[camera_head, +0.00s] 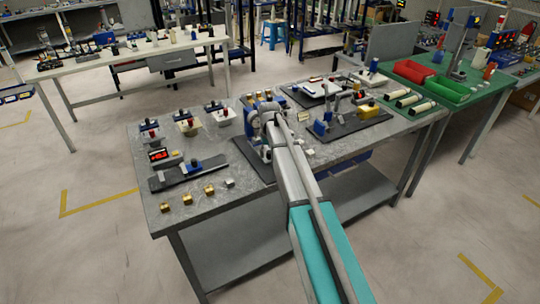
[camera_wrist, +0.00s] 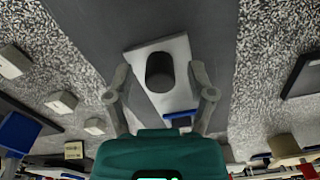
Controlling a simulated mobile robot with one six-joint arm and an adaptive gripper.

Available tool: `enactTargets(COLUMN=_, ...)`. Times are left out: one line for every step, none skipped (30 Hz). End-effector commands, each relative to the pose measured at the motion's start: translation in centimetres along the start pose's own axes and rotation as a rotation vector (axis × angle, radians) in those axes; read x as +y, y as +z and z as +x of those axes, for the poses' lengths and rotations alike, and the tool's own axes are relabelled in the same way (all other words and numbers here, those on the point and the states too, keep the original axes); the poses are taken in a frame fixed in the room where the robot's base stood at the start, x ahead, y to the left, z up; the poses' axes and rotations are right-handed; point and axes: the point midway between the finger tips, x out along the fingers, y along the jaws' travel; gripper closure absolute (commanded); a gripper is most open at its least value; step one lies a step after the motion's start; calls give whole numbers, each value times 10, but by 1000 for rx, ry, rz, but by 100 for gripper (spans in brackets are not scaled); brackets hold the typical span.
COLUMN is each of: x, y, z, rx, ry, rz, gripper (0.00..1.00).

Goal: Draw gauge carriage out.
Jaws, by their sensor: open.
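My gripper (camera_wrist: 160,74) is open, with one finger on each side of a pale grey block with a dark round knob (camera_wrist: 160,72). I take this block to be the gauge carriage, but no label shows. It sits over a dark plate (camera_wrist: 95,30). The knob lies between the fingertips with gaps on both sides; whether the fingers are level with it is unclear. A small blue part shows at the block's lower edge. In the head view my arm reaches over the dark plate (camera_head: 250,157) at the bench's middle and hides most of the fixture there.
On the grey bench (camera_head: 220,213), a black rail with a blue block (camera_head: 193,165), a red display (camera_head: 159,154) and several brass pieces (camera_head: 187,197) lie left. Another dark fixture plate (camera_head: 345,126) lies right. Red (camera_head: 413,71) and green bins stand on the green table.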

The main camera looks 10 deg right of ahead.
Motion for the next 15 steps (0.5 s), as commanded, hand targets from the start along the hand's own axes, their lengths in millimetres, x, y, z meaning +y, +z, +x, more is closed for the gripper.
enactTargets(x=0, y=0, z=0, rx=0, ry=0, rz=0, gripper=30)
enactTargets(x=0, y=0, z=0, rx=0, ry=0, rz=0, gripper=30)
enactTargets(x=0, y=0, z=0, rx=0, ry=0, rz=0, gripper=30)
enactTargets(x=0, y=0, z=0, rx=0, ry=0, rz=0, gripper=30)
enactTargets(x=0, y=0, z=0, rx=0, ry=0, rz=0, gripper=30)
enactTargets(x=0, y=0, z=0, rx=0, ry=0, rz=0, gripper=30)
enactTargets(x=0, y=0, z=0, rx=0, ry=0, rz=0, gripper=30)
enactTargets(x=0, y=0, z=0, rx=0, ry=0, rz=0, gripper=30)
enactTargets(x=0, y=0, z=0, rx=0, ry=0, rz=0, gripper=37)
enactTargets(x=0, y=0, z=0, rx=0, ry=0, rz=0, gripper=43)
enactTargets(x=0, y=0, z=0, rx=0, ry=0, rz=0, gripper=48)
enactTargets(x=0, y=0, z=0, rx=0, ry=0, rz=0, gripper=56)
enactTargets(x=0, y=0, z=0, rx=0, ry=0, rz=0, gripper=61)
enactTargets(x=0, y=0, z=0, rx=0, ry=0, rz=0, gripper=67)
enactTargets(x=0, y=0, z=0, rx=0, ry=0, rz=0, gripper=74)
